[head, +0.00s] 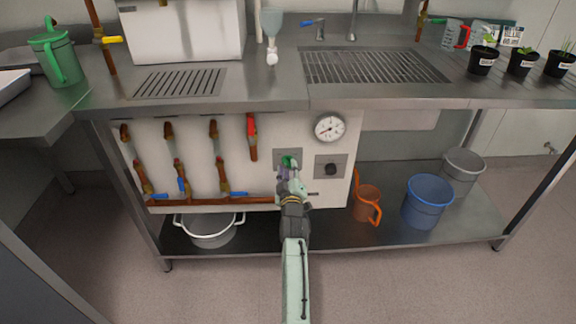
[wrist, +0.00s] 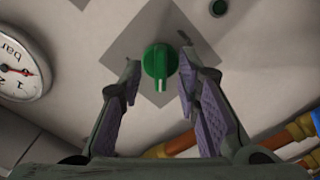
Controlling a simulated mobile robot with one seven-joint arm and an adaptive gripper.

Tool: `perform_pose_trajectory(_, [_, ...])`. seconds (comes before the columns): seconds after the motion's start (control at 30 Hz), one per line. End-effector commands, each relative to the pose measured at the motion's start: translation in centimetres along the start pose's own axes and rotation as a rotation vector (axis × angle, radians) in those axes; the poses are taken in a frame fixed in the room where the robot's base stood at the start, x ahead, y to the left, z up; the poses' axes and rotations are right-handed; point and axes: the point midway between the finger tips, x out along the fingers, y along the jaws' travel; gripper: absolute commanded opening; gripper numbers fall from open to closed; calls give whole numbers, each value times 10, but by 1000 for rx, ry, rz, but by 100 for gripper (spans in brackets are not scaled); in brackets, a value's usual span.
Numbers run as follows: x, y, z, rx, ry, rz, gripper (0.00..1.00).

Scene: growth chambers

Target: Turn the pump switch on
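A green rotary switch (wrist: 158,65) sits on a grey square plate (wrist: 128,45) on the white panel, seen in the wrist view. It lies between and ahead of the two purple-padded fingers of my gripper (wrist: 158,95), which are apart with a gap on both sides of the knob. In the head view my gripper (head: 288,168) is in front of the left grey plate (head: 281,154) and hides most of the knob. A black knob (head: 331,169) sits on a second grey plate to the right. I cannot tell which switch is the pump's.
A pressure gauge (head: 329,127) is above the plates. Copper pipes with valves (head: 180,185) cover the left of the panel (head: 232,150). The steel counter (head: 280,88) overhangs above. An orange jug (head: 367,203) and a blue bucket (head: 428,200) stand on the lower shelf at right.

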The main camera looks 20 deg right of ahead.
Motion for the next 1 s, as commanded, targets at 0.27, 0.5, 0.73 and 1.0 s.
perform_pose_trajectory(0.27, [10, 0, -1, -1, 1, 1, 30])
perform_pose_trajectory(0.5, [9, 0, -1, 0, 1, 1, 24])
perform_pose_trajectory(0.73, [9, 0, -1, 0, 1, 1, 8])
perform_pose_trajectory(1.0, [9, 0, -1, 0, 1, 1, 0])
